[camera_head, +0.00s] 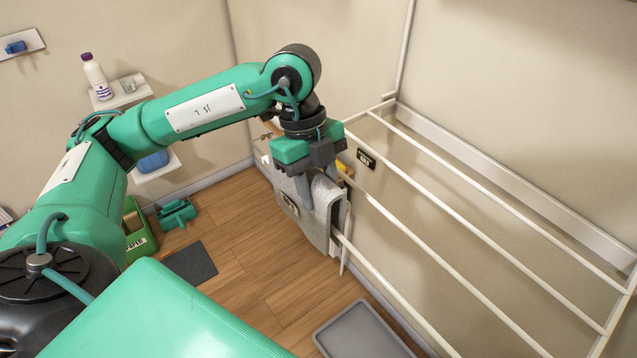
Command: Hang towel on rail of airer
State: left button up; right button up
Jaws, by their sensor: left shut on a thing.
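The airer has several cream rails running from the back left to the front right. My left gripper (318,182) points down and is shut on the upper part of the towel. The towel is beside or over the nearest rail (385,284); the gripper and folds hide whether it rests on it. My right gripper is not in view.
A grey tray (362,333) lies on the wooden floor below the airer. A dark mat (191,263), a green bin (138,232) and a green item (176,214) are at the left. Wall shelves hold a white bottle (97,76). The other rails are bare.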

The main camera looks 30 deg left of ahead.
pick_arm(q)
jog(key=shift+f+b, duration=2.75)
jog(key=shift+f, duration=1)
jog(key=o, duration=1.1)
jog(key=shift+c, duration=0.2)
jog(key=b+v, duration=0.1)
jog(key=v, duration=1.1)
jog(key=shift+r, duration=0.25)
jog(key=shift+w+a+r+b, duration=0.1)
jog(key=shift+a+r+b, duration=0.15)
jog(key=shift+r, duration=0.35)
